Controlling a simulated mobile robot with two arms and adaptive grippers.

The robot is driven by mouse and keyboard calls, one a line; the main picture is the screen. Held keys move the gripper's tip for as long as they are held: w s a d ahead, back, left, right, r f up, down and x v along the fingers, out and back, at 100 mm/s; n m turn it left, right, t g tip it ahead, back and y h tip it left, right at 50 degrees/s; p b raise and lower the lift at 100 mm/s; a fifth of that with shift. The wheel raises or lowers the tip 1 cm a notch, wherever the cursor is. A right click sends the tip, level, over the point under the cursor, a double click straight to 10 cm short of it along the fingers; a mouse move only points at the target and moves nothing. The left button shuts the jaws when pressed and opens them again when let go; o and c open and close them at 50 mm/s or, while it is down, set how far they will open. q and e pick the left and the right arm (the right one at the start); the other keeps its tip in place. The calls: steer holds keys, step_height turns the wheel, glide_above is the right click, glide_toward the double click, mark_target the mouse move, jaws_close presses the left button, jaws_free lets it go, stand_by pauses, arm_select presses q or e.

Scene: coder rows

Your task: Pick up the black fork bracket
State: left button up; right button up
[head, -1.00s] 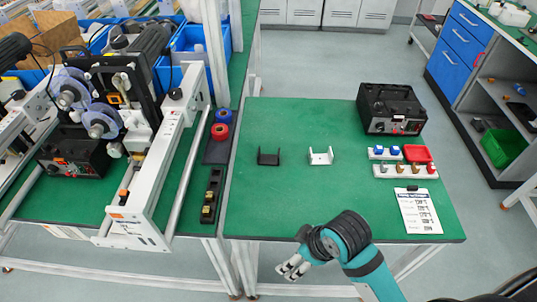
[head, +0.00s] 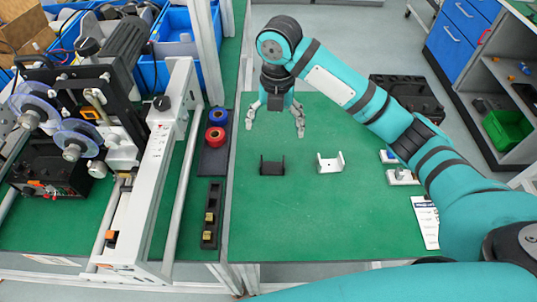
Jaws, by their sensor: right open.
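The black fork bracket (head: 272,167) stands on the green table top, left of the middle, with its two prongs up. A white bracket (head: 330,163) of like shape stands just to its right. My right gripper (head: 275,122) points down, open and empty, with its fingers spread. In the picture it is above and a little behind the black bracket, apart from it. How high it is over the table is hard to tell. My left gripper is not in view.
A machine with reels (head: 75,130) stands left. The table front is clear.

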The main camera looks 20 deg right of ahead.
steer(key=p, duration=0.1)
glide_above(272, 168)
steer(key=d, duration=0.1)
step_height(272, 168, down, 5)
steer(key=shift+n, duration=0.3)
step_height(272, 168, down, 5)
steer(key=shift+f+p, duration=0.2)
steer(key=shift+p, duration=0.45)
steer(key=shift+a+f, duration=0.1)
steer(key=shift+f, duration=0.3)
steer(key=f, duration=0.1)
steer(key=f+p, duration=0.1)
steer(key=f, duration=0.2)
steer(key=shift+a+f+p, duration=0.2)
steer(key=shift+a+p, duration=0.15)
steer(key=shift+p, duration=0.05)
steer(key=shift+f, duration=0.25)
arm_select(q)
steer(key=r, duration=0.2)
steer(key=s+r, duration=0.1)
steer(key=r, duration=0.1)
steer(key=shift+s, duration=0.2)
arm_select(e)
steer(key=c, duration=1.3)
